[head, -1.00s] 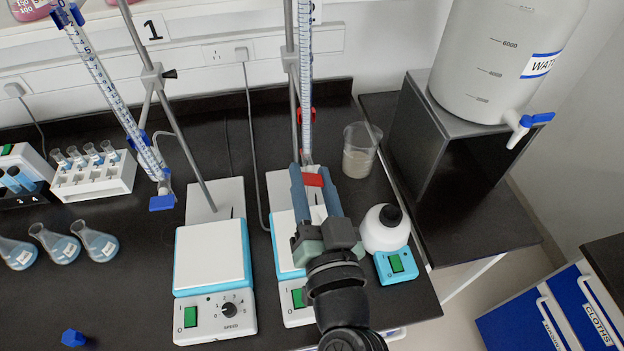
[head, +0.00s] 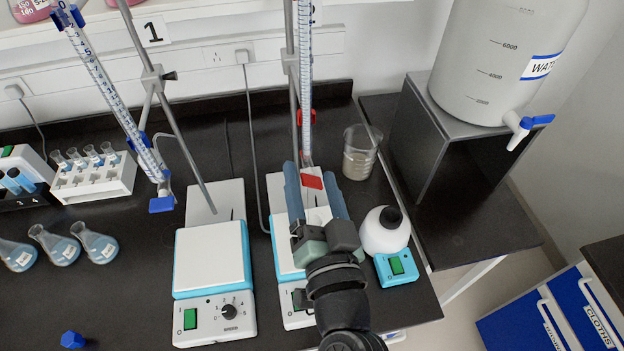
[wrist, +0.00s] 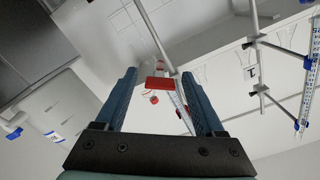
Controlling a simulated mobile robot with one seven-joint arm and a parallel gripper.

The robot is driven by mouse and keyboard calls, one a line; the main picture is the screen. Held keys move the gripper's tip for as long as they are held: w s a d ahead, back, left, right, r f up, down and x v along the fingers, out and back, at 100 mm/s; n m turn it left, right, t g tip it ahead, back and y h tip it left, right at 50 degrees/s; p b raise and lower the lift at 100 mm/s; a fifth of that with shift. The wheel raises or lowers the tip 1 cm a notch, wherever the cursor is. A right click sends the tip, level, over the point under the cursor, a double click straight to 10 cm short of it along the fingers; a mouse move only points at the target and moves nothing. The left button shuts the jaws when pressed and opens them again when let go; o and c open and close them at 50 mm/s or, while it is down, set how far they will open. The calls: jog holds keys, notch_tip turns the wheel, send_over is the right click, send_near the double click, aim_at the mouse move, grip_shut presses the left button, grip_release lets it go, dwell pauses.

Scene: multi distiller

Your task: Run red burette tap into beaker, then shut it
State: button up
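The burette with the red tap (head: 312,181) stands upright on a metal stand at the centre of the head view. The tap also shows in the wrist view (wrist: 158,83), where it appears between the fingertips. My gripper (head: 309,171) is open, with its blue fingers on either side of the tap handle; contact is not clear. The gripper also shows in the wrist view (wrist: 158,76). A glass beaker (head: 361,155) with cloudy pale contents stands to the right of the burette, not below it. My gripper hides much of the space under the tap.
A white hotplate (head: 282,246) lies partly behind my gripper, another (head: 210,258) to its left. A blue-tap burette (head: 110,90) stands left. A white bottle (head: 384,237) on a small blue device (head: 396,266) is close on the right. A water tank (head: 490,70) stands further right.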

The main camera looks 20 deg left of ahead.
jog(key=shift+s+d+f+b, duration=0.2)
jog(key=shift+s+d+b, duration=0.1)
jog(key=shift+s, duration=0.1)
jog(key=b+v, duration=0.2)
jog(key=v, duration=1)
jog(key=shift+r, duration=0.2)
jog(key=shift+w+b, duration=0.1)
jog(key=shift+b, duration=0.2)
jog(key=w+d+r+n+t+h, duration=0.1)
jog(key=w+r+t+h, duration=0.15)
jog(key=w+r, duration=0.5)
jog(key=w+d+r+n+t+h, duration=0.1)
jog(key=w+r+t, duration=0.25)
jog(key=r, duration=0.75)
jog(key=s+d+r+t+h, duration=0.1)
jog(key=r+t+h, duration=0.1)
jog(key=r, duration=0.5)
jog(key=s+d+r+m+t+h, duration=0.1)
jog(key=r+t+h, duration=0.1)
jog(key=r, duration=0.5)
jog(key=s+d+r+m+t+h, duration=0.1)
jog(key=s+r+t+h, duration=0.1)
jog(key=r, duration=0.4)
jog(key=shift+d+r, duration=0.35)
jog(key=shift+r, duration=0.05)
jog(key=shift+h, duration=0.25)
dwell(1.4)
